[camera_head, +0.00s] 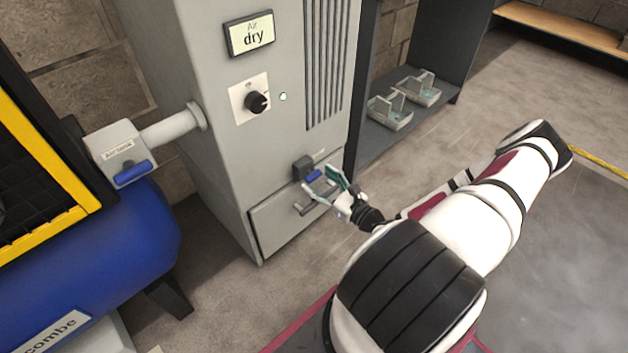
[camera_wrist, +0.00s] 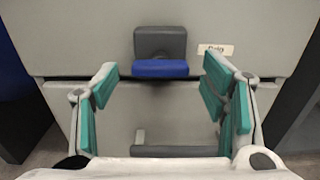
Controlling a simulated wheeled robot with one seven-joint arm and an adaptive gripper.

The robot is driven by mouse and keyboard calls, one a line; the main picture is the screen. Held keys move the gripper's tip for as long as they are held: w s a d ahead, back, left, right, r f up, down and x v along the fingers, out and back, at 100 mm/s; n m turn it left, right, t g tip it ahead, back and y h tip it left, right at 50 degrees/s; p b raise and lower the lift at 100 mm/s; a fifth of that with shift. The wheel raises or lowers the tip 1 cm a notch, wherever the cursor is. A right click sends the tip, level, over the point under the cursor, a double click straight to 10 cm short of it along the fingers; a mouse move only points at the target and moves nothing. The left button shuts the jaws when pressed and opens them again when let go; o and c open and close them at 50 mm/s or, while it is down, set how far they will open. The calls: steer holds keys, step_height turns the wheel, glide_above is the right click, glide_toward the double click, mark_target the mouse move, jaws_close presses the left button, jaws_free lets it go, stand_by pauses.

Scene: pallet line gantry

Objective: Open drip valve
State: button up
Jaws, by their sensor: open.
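The drip valve (camera_head: 303,167) is a dark grey block with a blue lever (camera_head: 314,176) on the front of the grey cabinet, just above a drawer. In the wrist view the valve block (camera_wrist: 160,43) and its blue lever (camera_wrist: 160,69) sit centrally ahead, the lever lying level across the block's lower edge. A small label (camera_wrist: 216,50), partly hidden by a finger, is beside it. My gripper (camera_head: 330,188) is open and faces the valve. In the wrist view its teal-padded fingers (camera_wrist: 156,92) stand on either side of the lever, with nothing visibly held.
The drawer handle (camera_wrist: 178,151) projects below the valve. A grey cabinet (camera_head: 225,150) carries a dial (camera_head: 257,102) and a "dry" display (camera_head: 249,34). At left is a blue tank (camera_head: 110,240) with a blue-levered box (camera_head: 115,150). A dark shelf (camera_head: 385,140) holds grey trays (camera_head: 390,112).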

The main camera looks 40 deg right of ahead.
steer(key=shift+w+b, duration=0.35)
steer(key=shift+w, duration=1)
steer(key=shift+c, duration=0.3)
steer(key=c, duration=1.1)
